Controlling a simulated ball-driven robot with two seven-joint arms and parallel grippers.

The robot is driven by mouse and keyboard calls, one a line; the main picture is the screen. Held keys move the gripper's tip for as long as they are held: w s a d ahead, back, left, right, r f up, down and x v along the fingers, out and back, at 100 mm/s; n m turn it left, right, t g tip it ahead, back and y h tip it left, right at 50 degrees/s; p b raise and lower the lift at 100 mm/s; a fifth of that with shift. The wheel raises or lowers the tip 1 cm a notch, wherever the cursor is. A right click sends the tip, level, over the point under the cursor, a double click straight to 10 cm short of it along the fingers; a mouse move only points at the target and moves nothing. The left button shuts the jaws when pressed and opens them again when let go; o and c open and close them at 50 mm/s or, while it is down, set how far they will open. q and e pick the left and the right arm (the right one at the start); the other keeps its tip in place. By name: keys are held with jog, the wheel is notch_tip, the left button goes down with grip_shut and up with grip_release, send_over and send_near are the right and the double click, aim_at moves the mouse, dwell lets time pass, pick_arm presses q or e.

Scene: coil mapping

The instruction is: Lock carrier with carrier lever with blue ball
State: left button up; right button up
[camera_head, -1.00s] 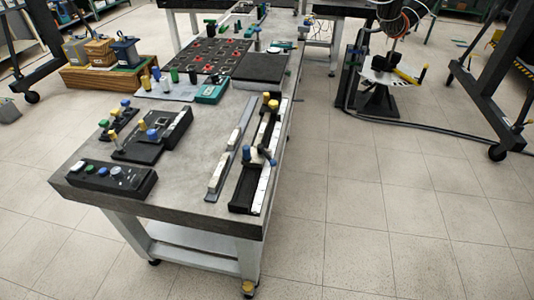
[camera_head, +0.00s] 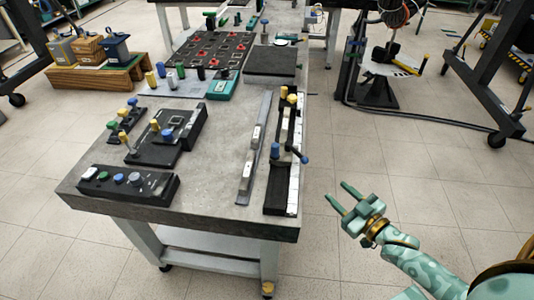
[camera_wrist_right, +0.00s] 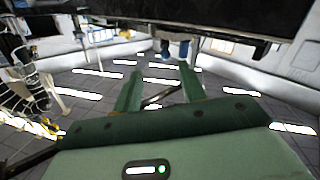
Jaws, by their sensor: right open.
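The carrier assembly (camera_head: 278,184) is a long black piece with a white strip along the right edge of the grey table. A dark lever crosses it, and the lever's blue ball (camera_head: 305,159) hangs out past the table's right edge. An upright blue knob (camera_head: 275,150) stands left of the lever, and yellow knobs (camera_head: 292,98) stand at the far end. My right gripper (camera_head: 336,191) is open and empty, off the table to the right of the ball and apart from it. In the right wrist view its two green fingers (camera_wrist_right: 160,69) are spread. My left gripper is out of view.
The table (camera_head: 225,165) also holds a pale rail (camera_head: 255,140) beside the carrier, a button box (camera_head: 128,182) and a knobbed black fixture (camera_head: 165,140). Open floor lies right of the table. In the right wrist view a dark surface (camera_wrist_right: 200,15) spans the top.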

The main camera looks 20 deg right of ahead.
aim_at(305, 160)
jog(key=shift+t+y, duration=0.3)
jog(key=shift+y, duration=0.1)
jog(key=w+a+b, duration=0.1)
jog(key=w, duration=0.4)
jog(key=w+a+r+b, duration=0.1)
jog(key=w, duration=0.4)
jog(key=w+a+b, duration=0.1)
jog(key=w, duration=0.4)
jog(key=shift+a+r, duration=0.15)
jog(key=shift+a, duration=0.2)
jog(key=shift+w+a+r+b, duration=0.1)
jog(key=shift+w+b, duration=0.2)
jog(key=shift+w, duration=0.35)
grip_shut()
